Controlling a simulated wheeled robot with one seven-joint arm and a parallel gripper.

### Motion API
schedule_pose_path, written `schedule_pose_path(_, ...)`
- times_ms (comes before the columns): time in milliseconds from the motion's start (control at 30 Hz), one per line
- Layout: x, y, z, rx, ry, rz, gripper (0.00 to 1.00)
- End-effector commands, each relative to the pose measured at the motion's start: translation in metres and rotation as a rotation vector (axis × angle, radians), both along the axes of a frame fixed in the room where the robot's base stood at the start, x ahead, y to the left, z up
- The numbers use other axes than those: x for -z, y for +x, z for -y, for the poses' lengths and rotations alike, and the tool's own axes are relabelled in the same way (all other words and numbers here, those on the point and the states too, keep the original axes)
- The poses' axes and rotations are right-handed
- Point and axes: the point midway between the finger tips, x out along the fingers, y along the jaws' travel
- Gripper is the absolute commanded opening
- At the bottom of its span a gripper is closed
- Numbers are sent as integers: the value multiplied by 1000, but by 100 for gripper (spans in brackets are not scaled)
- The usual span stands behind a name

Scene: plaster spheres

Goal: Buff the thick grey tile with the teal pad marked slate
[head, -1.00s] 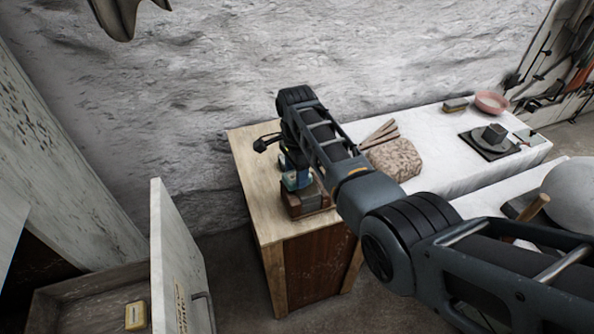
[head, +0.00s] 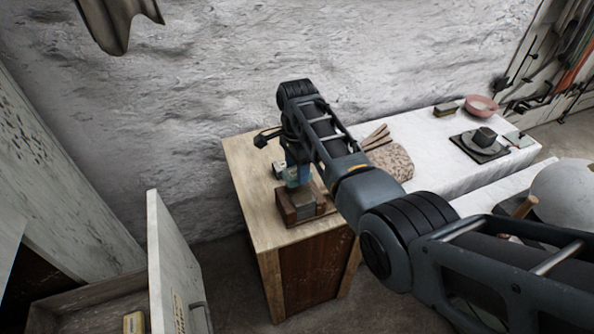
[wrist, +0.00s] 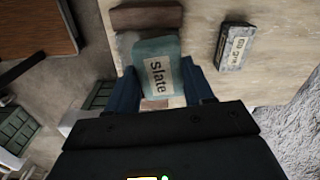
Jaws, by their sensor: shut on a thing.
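My gripper (head: 299,178) is shut on the teal pad (wrist: 150,50), whose pale label reads "slate" in the wrist view. One blue finger is on each side of the pad. In the head view, the grey tile (head: 305,208) sits between brown blocks of a wooden holder (head: 287,208) on the wooden bench. The gripper and pad are over or just behind the tile. I cannot tell whether the pad touches it. In the wrist view, a brown block (wrist: 146,18) shows beyond the pad, which hides most of the tile.
A second labelled grey pad (wrist: 235,47) lies on the wooden bench (head: 250,185) beside the holder. A speckled stone (head: 391,162) and wooden sticks (head: 376,137) are to the right. An open cabinet door (head: 172,265) stands at the left, with a yellow block (head: 134,322) inside.

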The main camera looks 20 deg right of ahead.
Motion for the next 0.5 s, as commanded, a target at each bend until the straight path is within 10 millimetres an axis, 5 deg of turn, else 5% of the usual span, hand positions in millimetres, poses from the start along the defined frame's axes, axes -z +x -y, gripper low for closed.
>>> schedule_pose_path(300,-2,0,0,0,0,-1,18)
schedule_pose_path(500,-21,0,0,0,1,1,18)
